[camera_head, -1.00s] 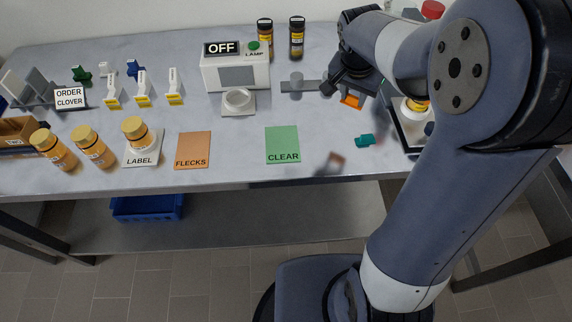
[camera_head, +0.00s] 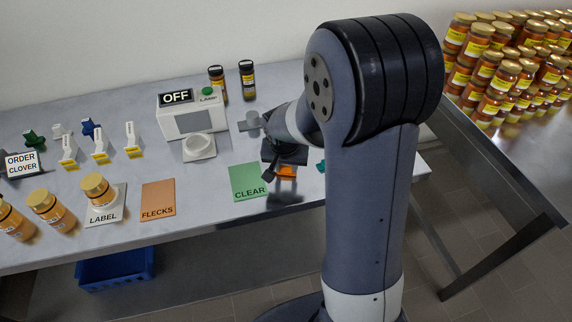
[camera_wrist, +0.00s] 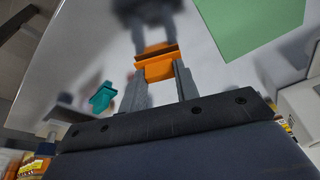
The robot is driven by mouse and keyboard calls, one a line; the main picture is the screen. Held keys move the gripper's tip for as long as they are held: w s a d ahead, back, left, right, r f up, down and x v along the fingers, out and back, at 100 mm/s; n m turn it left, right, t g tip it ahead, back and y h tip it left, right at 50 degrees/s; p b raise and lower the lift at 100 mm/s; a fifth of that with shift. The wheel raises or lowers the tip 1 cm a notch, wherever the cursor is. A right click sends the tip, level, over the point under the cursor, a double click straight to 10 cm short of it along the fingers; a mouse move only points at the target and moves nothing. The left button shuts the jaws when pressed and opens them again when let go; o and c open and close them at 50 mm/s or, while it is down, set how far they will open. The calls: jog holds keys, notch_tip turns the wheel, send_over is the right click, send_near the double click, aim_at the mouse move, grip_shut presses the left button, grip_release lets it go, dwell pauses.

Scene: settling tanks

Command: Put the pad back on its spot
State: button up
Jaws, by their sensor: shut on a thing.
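My gripper (camera_head: 286,168) is shut on a small orange block, which I take to be the pad (camera_head: 287,172). In the wrist view the orange pad (camera_wrist: 157,66) sits between the two grey fingers. A blurred reflection of it shows in the tabletop, so it seems held above the surface. In the head view it is near the table's front edge, just right of the green CLEAR card (camera_head: 248,181). A teal object (camera_head: 320,166) lies to its right, partly hidden by my arm. I cannot tell which place is the pad's spot.
The orange FLECKS card (camera_head: 158,200) and a LABEL plate (camera_head: 119,214) with a jar lie left. Behind stand the lamp box reading OFF (camera_head: 190,124), a white round holder (camera_head: 199,147) and two dark jars. Many jars (camera_head: 500,80) stand on another table at right.

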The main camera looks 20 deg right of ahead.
jog(key=shift+f, duration=0.2)
jog(key=o, duration=1)
jog(key=shift+s+r, duration=0.1)
jog(key=shift+r, duration=0.55)
jog(key=v, duration=1.1)
jog(key=shift+s+a, duration=0.1)
jog(key=shift+a, duration=0.05)
